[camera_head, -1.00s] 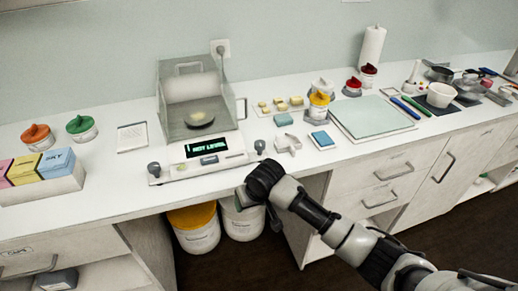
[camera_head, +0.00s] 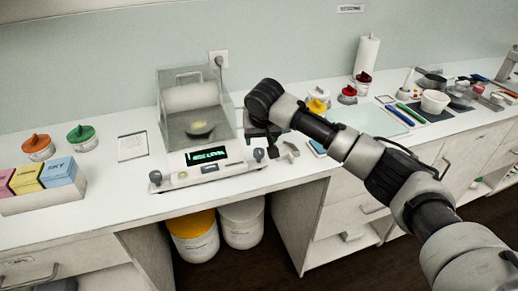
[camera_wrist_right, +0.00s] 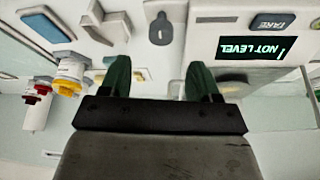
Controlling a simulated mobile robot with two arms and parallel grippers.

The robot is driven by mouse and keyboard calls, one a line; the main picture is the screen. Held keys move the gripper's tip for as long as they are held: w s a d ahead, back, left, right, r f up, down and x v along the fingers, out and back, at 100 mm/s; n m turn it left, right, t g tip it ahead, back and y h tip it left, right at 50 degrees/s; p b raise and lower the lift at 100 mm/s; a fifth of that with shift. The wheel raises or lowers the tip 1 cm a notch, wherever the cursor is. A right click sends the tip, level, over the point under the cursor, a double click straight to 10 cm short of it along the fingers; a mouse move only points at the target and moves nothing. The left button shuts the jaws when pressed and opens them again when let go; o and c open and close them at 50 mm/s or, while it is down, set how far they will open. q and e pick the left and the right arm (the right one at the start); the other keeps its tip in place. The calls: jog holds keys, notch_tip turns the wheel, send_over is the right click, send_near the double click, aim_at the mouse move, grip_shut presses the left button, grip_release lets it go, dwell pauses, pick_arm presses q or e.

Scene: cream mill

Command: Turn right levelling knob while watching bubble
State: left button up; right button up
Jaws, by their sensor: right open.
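The balance (camera_head: 200,178) stands on the white counter, with a lit display (camera_head: 206,155) that reads NOT LEVEL in the wrist view (camera_wrist_right: 252,50). Its right levelling knob (camera_head: 259,154) is a dark grey knob at the front right corner. In the wrist view the knob (camera_wrist_right: 160,30) lies ahead of and between my right gripper's (camera_wrist_right: 160,75) two green fingers, apart from both. The right gripper (camera_head: 266,140) is open and empty, above and beside the knob. The left knob (camera_head: 155,177) is at the other front corner. The bubble is too small to read. My left gripper is not in view.
The balance's clear draft shield (camera_head: 195,108) rises close to my right gripper. Boxes (camera_head: 42,178) and lidded jars (camera_head: 83,137) stand at left. A yellow-lidded jar (camera_head: 318,101) and a green mat (camera_head: 368,120) lie at right.

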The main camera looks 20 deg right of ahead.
aim_at(259, 151)
jog(key=x, duration=0.7)
jog(key=shift+w+f+p, duration=0.15)
jog(key=shift+f+p, duration=0.1)
jog(key=shift+p, duration=0.05)
jog(key=shift+c, duration=0.3)
